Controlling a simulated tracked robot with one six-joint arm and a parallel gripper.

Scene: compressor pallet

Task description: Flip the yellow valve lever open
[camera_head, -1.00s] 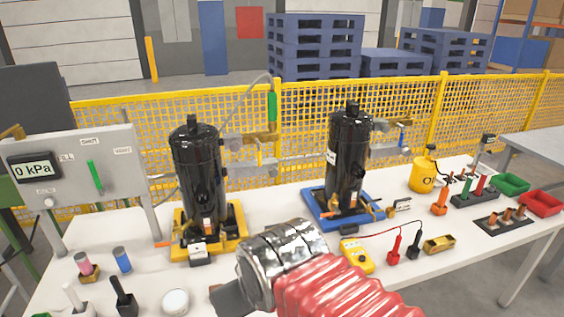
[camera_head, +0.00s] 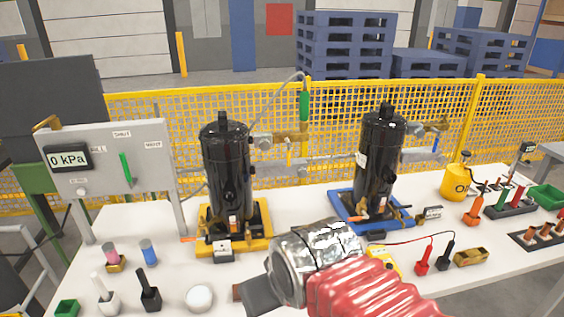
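The yellow valve lever (camera_head: 289,150) is small and hangs roughly downward beside the brass valve fitting (camera_head: 265,142) at the upper right of the left black compressor (camera_head: 226,178). That compressor stands on a yellow base (camera_head: 262,242). My gripper (camera_head: 258,296) is low in the picture, in front of the table, well apart from the lever. My silver wrist and red sleeve hide part of it, and whether its fingers are open cannot be told.
A second black compressor (camera_head: 380,165) on a blue base (camera_head: 345,210) has a blue lever (camera_head: 436,143). A gauge panel (camera_head: 105,165) reading 0 kPa with a green lever (camera_head: 125,170) stands left. Small parts crowd the white table (camera_head: 185,280). A yellow mesh fence (camera_head: 330,120) runs behind.

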